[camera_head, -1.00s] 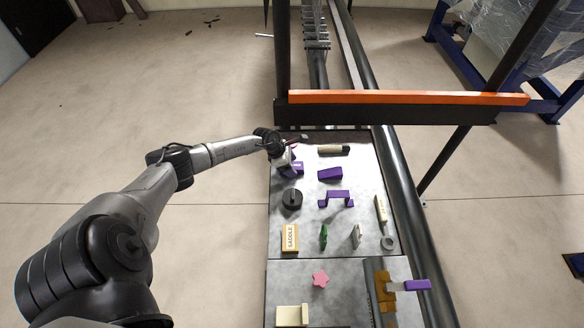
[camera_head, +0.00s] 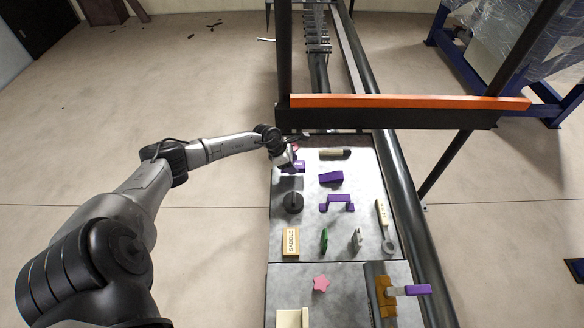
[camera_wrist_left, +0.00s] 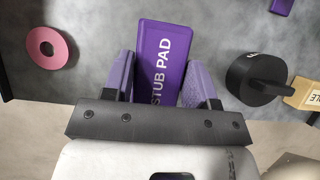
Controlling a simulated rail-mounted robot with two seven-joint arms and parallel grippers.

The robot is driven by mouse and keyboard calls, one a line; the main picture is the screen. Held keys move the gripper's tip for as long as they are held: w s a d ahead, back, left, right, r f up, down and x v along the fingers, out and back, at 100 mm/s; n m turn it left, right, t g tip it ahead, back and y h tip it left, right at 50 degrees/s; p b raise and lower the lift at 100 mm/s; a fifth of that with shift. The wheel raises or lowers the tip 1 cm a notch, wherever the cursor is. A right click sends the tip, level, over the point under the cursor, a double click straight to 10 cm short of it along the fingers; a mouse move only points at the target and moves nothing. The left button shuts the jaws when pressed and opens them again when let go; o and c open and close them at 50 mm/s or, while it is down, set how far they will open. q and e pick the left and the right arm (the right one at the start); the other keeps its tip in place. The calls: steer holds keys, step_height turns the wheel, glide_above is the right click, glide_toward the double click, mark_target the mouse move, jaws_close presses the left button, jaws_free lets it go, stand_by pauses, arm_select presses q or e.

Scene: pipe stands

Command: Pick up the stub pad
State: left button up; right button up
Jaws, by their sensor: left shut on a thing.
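The stub pad (camera_wrist_left: 162,62) is a flat purple block with white lettering, seen large in the left wrist view. The two purple fingers of my left gripper (camera_wrist_left: 160,80) lie along its long sides and are shut on it. In the head view the stub pad (camera_head: 294,167) shows as a small purple patch below my left gripper (camera_head: 287,159), at the plate's far left. A dark shadow lies on the plate in front of it, and it appears held above the surface. My right gripper is not in view.
A black round knobbed piece (camera_head: 293,202) stands just in front. A purple wedge (camera_head: 331,177) and a purple bridge piece (camera_head: 337,201) lie to the right. An orange-topped beam (camera_head: 410,101) crosses behind the plate.

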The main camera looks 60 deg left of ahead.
arm_select(q)
steer(key=w+d+r, duration=0.4)
steer(key=d+r, duration=0.4)
steer(key=d, duration=0.2)
steer(key=shift+w+d, duration=0.25)
steer(key=shift+d, duration=0.15)
steer(key=o, duration=0.3)
steer(key=shift+c, duration=1)
